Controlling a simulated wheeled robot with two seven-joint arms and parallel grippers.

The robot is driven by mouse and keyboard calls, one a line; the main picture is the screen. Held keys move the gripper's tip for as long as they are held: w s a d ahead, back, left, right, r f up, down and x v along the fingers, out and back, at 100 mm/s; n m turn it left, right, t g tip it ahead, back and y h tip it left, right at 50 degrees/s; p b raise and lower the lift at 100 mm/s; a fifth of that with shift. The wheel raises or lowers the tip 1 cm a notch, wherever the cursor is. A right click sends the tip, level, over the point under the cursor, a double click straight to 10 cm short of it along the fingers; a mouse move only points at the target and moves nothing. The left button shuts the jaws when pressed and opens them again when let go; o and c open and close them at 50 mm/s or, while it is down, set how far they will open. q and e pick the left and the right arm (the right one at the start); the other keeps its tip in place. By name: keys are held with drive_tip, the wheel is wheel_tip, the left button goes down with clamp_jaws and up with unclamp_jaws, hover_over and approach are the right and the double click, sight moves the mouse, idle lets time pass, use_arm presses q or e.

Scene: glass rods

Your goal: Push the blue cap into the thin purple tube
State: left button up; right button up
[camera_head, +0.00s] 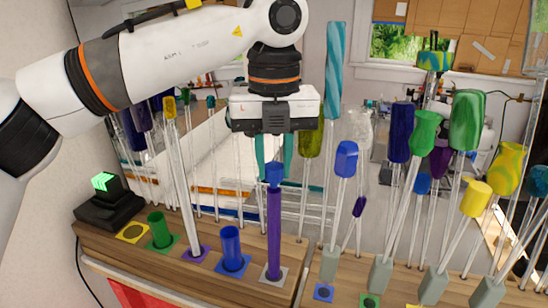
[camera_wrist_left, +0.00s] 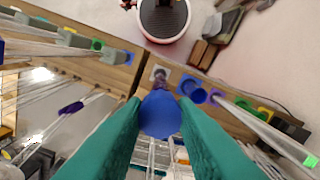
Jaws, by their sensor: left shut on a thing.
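The thin purple tube (camera_head: 274,235) stands upright on a pale square plate on the wooden rack. The blue cap (camera_head: 273,174) is straight above it, its lower end meeting the tube's top in the head view; I cannot tell how far it is in. My left gripper (camera_head: 274,165) points down with its teal fingers shut on the cap. In the left wrist view the blue cap (camera_wrist_left: 160,114) sits between the two fingers and hides most of the tube behind it. My right gripper is not in view.
A wide blue tube (camera_head: 231,248) and a green tube (camera_head: 159,229) stand left of the purple tube. A yellow-topped glass rod (camera_head: 180,180) leans nearby. Several capped glass rods stand close on the right. A black device (camera_head: 108,204) with a green light is at the left.

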use_arm(q)
drive_tip(key=shift+f+b, duration=0.7)
drive_tip(key=shift+f, duration=0.2)
drive_tip(key=shift+r, duration=0.2)
idle(0.3)
drive_tip(key=shift+r+p, duration=0.55)
drive_tip(key=shift+r, duration=0.1)
idle(0.5)
drive_tip(key=shift+f+b, duration=0.95)
drive_tip(key=shift+f, duration=0.15)
drive_tip(key=shift+s+f, duration=0.15)
drive_tip(key=shift+f, duration=0.05)
idle(0.4)
drive_tip(key=o, duration=0.6)
drive_tip(key=shift+o, duration=0.3)
drive_tip(key=shift+w, duration=0.25)
